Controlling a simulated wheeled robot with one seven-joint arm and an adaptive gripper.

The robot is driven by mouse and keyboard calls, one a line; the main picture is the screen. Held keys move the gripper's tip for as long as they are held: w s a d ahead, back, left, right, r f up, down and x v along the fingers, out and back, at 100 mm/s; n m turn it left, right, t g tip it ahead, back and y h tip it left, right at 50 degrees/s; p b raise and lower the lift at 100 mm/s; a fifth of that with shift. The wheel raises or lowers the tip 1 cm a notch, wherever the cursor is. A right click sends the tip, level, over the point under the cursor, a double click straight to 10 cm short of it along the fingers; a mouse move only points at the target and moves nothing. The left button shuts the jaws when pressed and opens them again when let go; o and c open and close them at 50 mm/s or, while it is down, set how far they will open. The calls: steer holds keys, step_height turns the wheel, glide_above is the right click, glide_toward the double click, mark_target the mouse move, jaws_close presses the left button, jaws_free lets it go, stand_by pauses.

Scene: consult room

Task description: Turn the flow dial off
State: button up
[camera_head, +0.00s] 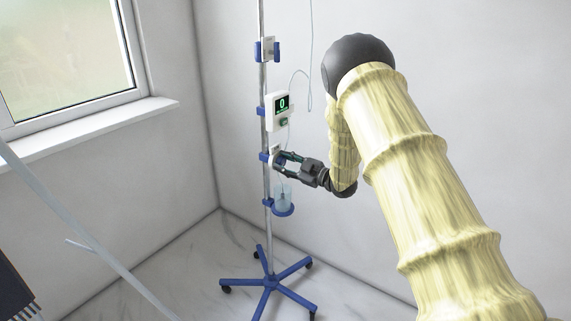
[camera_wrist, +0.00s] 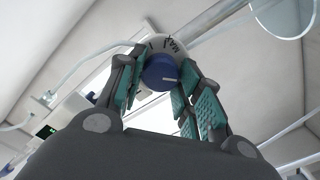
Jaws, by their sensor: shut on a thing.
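The flow dial (camera_wrist: 160,72) is a dark blue knob with a pale pointer line, set on a white round face with tick marks and the letters "MAX". It shows in the wrist view at the top middle. My gripper (camera_wrist: 162,82) is shut on the dial, its teal pads on either side of it. In the head view my gripper (camera_head: 284,162) reaches in from the right to the white dial housing on the pole, and hides most of the knob. A white box with a green "0" display (camera_head: 282,104) hangs just above.
The metal pole (camera_head: 265,215) stands on a blue wheeled base (camera_head: 270,281). A clear cup in a blue ring holder (camera_head: 283,208) sits just below my gripper. A thin tube (camera_head: 309,60) hangs by the pole. A window is at left, a pale bar (camera_head: 75,225) lower left.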

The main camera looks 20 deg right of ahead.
steer(key=o, duration=1)
steer(key=shift+d, duration=0.2)
steer(key=shift+o, duration=0.2)
steer(key=shift+a, duration=0.1)
steer(key=v, duration=1.2)
